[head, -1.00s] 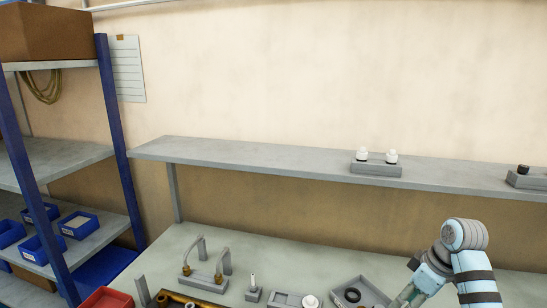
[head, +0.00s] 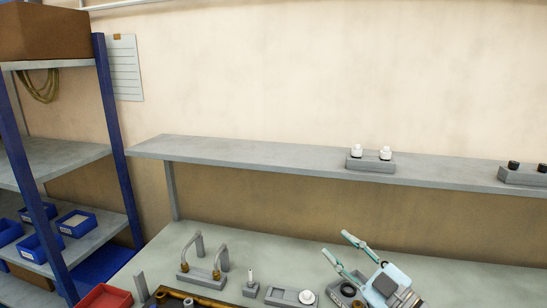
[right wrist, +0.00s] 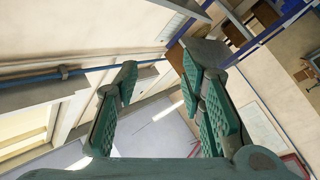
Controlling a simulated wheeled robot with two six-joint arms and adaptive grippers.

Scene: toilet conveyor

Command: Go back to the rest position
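My right gripper (head: 336,244) is at the lower right of the head view, over the back part of the workbench. Its two pale teal fingers are spread apart and point up and to the left. In the right wrist view the gripper (right wrist: 158,72) shows its two green padded fingers apart with nothing between them. My left gripper is not in the head view.
A grey wall shelf (head: 240,152) carries a block with two white parts (head: 370,163) and a block with dark parts (head: 522,174). The workbench (head: 290,249) holds several fixtures and a red bin (head: 105,297). A blue-posted rack (head: 113,140) stands left.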

